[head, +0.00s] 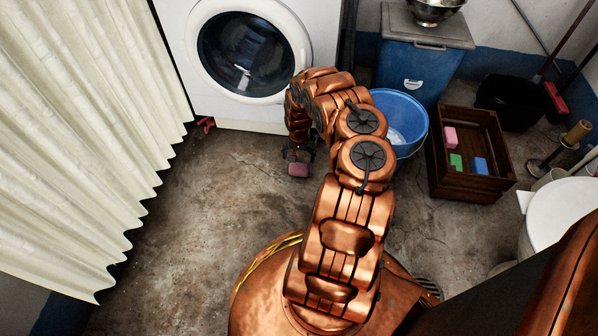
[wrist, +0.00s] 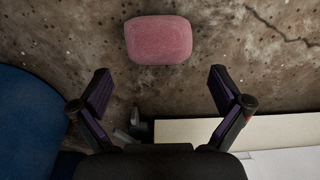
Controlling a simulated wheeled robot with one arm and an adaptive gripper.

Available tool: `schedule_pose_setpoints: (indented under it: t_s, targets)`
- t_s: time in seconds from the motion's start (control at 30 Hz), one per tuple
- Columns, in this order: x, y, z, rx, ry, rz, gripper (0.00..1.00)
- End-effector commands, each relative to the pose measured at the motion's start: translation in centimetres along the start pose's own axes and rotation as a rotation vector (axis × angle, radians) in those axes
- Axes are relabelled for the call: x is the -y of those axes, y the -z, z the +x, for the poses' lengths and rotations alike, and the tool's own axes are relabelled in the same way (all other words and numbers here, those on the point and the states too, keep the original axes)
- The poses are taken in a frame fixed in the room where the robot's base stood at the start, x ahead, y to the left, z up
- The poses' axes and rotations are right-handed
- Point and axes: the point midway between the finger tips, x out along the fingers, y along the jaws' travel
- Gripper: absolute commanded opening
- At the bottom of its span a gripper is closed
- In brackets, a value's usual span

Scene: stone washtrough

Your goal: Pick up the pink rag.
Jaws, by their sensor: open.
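The pink rag (head: 299,170) lies on the stone floor in front of the washing machine, in the head view. In the wrist view the pink rag (wrist: 158,40) is a rounded, dusty pink pad, whole and unobstructed near the top. My gripper (head: 299,155) reaches down over it in the head view, its fingers small and partly hidden by my arm. In the wrist view my gripper (wrist: 161,88) is open and empty, its two dark fingers spread wide. The rag lies ahead of the gap between the fingertips, roughly centred and not touched by them.
A blue bucket (head: 410,118) stands right of my gripper; its side shows in the wrist view (wrist: 30,125). The washing machine (head: 315,32) is behind. A wooden crate (head: 470,190) holds pink, green and blue blocks. A curtain (head: 80,130) hangs left. Floor left of the rag is clear.

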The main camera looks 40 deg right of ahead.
Motion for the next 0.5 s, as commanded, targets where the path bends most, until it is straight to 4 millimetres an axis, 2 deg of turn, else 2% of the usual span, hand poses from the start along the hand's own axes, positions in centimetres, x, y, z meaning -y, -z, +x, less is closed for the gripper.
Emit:
schedule_pose_setpoints:
  t_s: [0.03,0.27,0.5]
  targets:
    - [0.0,-0.1,0.8,0.002,0.0,0.001,1.0]
    - [-0.1,0.1,2.0,0.0,-0.001,-0.001,1.0]
    - [-0.3,0.5,4.5,0.0,0.0,0.001,1.0]
